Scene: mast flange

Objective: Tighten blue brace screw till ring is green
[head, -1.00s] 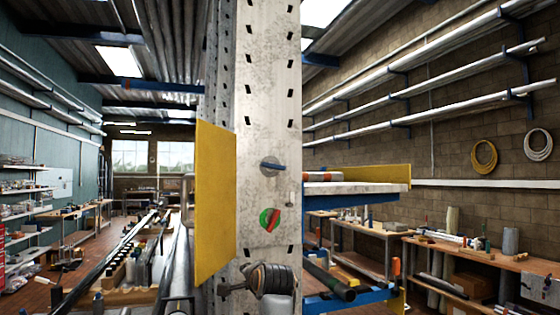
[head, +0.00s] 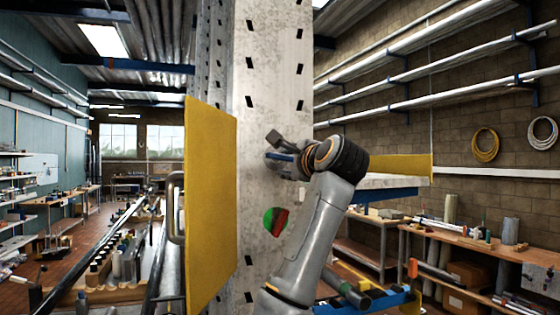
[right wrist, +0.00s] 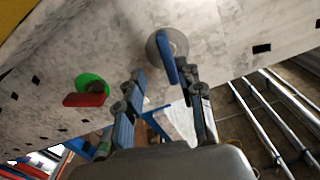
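The blue brace screw (head: 275,157) is on the front face of the grey mast, partly hidden by my right gripper (head: 285,148). In the right wrist view, its blue bar handle (right wrist: 165,58) stands nearly upright on a round grey disc (right wrist: 178,42); I see no green around it. My right gripper's fingers (right wrist: 163,76) are spread, with the lower end of the handle between or just beyond the tips; contact cannot be told. Below is a green disc with a red handle (head: 275,221), also in the wrist view (right wrist: 88,92). My left gripper is out of view.
A yellow plate (head: 212,200) projects at the mast's left side. A shelf with a yellow edge board (head: 400,166) is behind my right arm. Workbenches (head: 470,245) stand at the right, and a cluttered bench is at the left.

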